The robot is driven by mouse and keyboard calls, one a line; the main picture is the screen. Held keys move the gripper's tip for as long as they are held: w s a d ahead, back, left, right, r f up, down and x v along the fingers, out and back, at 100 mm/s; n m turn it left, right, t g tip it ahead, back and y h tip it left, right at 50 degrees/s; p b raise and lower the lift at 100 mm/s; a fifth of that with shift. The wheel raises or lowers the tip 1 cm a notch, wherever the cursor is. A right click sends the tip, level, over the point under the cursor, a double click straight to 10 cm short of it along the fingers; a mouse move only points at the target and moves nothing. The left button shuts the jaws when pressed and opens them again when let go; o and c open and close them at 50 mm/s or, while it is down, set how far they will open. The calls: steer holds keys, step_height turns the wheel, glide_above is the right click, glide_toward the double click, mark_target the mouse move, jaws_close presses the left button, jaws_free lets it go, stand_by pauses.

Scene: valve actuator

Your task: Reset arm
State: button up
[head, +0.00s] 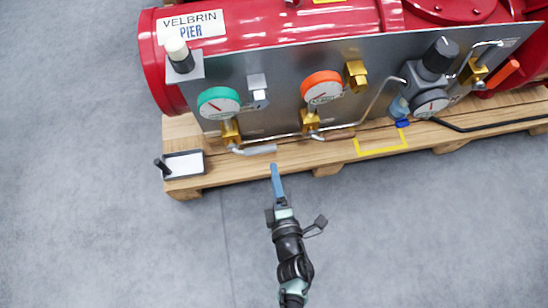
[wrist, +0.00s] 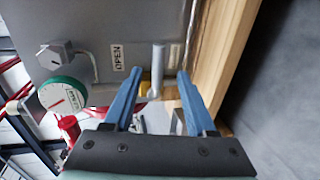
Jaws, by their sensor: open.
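My gripper (head: 276,170) reaches up from the bottom of the head view, its blue fingers at the front edge of a wooden pallet. In the wrist view the two blue fingers (wrist: 159,72) are spread apart. A grey valve lever (head: 260,150) lies just ahead of the fingertips in the head view. In the wrist view the lever (wrist: 158,57) shows in the gap between the fingers, and neither finger visibly touches it. A brass valve body (head: 230,131) holds the lever below a green-rimmed gauge (head: 219,103). An "OPEN" label (wrist: 117,57) is beside the lever.
A grey panel (head: 285,78) stands on the pallet (head: 232,176) before a red actuator (head: 270,27). It carries an orange-rimmed gauge (head: 322,87), a regulator (head: 430,87) and thin pipes. A small black-rimmed tray (head: 184,164) is at the left. The grey floor (head: 110,240) in front is clear.

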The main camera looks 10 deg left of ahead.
stand_by(0.4)
steer(key=w+d+r+m+t+h+p, duration=0.2)
steer(key=w+r+m+t, duration=0.3)
steer(key=r, duration=1.1)
steer(key=w+d+r+m+h+p, duration=0.1)
steer(key=w+r+m+h+p, duration=0.15)
steer(key=w+r, duration=0.85)
steer(key=w+d+r+m+t+h+p, duration=0.1)
steer(key=w+d+r+m+t+p, duration=0.3)
steer(key=r, duration=1.6)
steer(key=s+a+r+m+t+h+p, duration=0.1)
steer(key=s+r+m, duration=0.25)
steer(key=r, duration=0.85)
steer(key=s+a+r+m+h, duration=0.1)
steer(key=s+r+m, duration=0.25)
steer(key=r, duration=0.95)
steer(key=s+a+r+m+t+y+p, duration=0.3)
steer(key=s+r, duration=0.8)
steer(key=r, duration=0.4)
step_height(320, 180, up, 37)
steer(key=p, duration=3.7)
steer(key=shift+w, duration=0.4)
steer(key=shift+n, duration=0.25)
